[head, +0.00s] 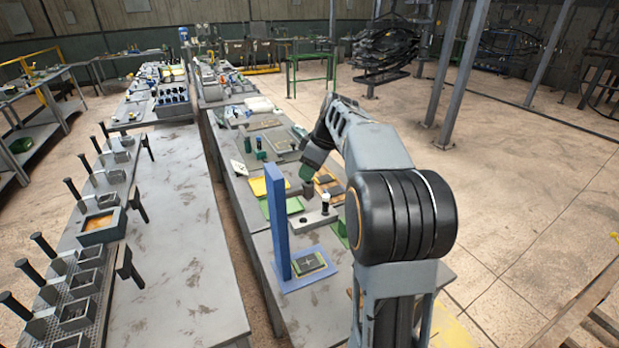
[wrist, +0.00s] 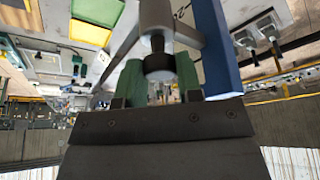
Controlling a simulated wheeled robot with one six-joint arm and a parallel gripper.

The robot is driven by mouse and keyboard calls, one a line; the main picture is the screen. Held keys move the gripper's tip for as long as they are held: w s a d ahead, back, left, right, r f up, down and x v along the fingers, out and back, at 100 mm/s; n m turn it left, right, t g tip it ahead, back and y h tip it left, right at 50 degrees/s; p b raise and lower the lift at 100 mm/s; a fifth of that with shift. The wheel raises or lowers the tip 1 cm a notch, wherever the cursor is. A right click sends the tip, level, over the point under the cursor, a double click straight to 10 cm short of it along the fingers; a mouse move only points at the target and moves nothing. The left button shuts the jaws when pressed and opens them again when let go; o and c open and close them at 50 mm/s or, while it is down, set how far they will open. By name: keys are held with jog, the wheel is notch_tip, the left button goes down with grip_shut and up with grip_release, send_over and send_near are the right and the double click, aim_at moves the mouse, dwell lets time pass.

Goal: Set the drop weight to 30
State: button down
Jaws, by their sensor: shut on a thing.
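A tall blue post (head: 278,220) stands on a blue base (head: 305,268) with a dark square plate (head: 308,262) at its foot. My gripper (head: 306,178) is in the head view just right of the post's upper part. In the wrist view, my gripper (wrist: 160,82) has green fingers shut on a grey cylindrical part with a dark end (wrist: 157,58), which looks like the drop weight. Grey arms (wrist: 188,36) spread from beside this part. The blue post (wrist: 214,45) stands close to its right. I cannot read any scale or the weight's setting.
A second bench (head: 180,230) on the left holds several grey boxes and black handles. Bare benchtop shows near the front.

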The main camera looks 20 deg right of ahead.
jog(key=shift+r+p, duration=0.35)
jog(key=shift+r, duration=0.8)
jog(key=c, duration=0.8)
grip_release()
jog(key=shift+f, duration=0.1)
jog(key=v, duration=1.3)
jog(key=shift+s+d+r, duration=0.1)
jog(key=shift+r, duration=0.3)
